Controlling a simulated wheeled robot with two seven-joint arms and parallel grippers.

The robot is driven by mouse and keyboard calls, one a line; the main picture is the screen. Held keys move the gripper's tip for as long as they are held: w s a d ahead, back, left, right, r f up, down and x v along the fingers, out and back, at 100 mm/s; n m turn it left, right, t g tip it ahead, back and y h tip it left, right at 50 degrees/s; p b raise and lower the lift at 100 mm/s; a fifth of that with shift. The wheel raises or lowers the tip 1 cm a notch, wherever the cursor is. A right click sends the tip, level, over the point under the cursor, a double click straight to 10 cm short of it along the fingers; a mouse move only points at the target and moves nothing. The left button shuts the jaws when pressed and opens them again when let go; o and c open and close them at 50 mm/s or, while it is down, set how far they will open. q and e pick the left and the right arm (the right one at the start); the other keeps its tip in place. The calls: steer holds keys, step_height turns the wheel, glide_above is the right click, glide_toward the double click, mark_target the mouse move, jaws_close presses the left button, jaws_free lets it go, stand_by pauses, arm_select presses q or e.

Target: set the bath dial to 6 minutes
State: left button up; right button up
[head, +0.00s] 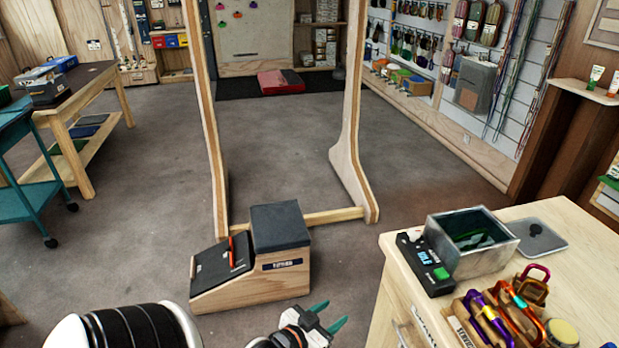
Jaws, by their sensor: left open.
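The metal bath (472,240) stands on the wooden counter at the right, with dark greenish liquid or contents inside. A black control box (415,252) is on its left side, with a small blue-lit display and a green button or patch. I cannot make out a dial or read the display. My left gripper (328,317), with teal fingers, is open and empty at the bottom centre, left of the counter and apart from the bath. My right gripper is not in view.
A flat grey lid (535,237) lies right of the bath. A wooden rack of colourful carabiners (505,310) and a round tin (562,332) sit in front of it. A wooden step box (255,262) stands on the floor left of the counter.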

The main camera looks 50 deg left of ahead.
arm_select(q)
steer(key=shift+s+a+f+g, duration=0.1)
steer(key=shift+s+f+g, duration=0.1)
steer(key=shift+s+f, duration=0.5)
steer(key=shift+s+a+f+g, duration=0.1)
steer(key=shift+s+f+g, duration=0.1)
steer(key=shift+s+f, duration=0.45)
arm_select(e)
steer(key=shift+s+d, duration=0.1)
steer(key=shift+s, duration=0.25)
arm_select(q)
steer(key=shift+o, duration=0.3)
steer(key=shift+w+f, duration=0.15)
steer(key=shift+w, duration=0.05)
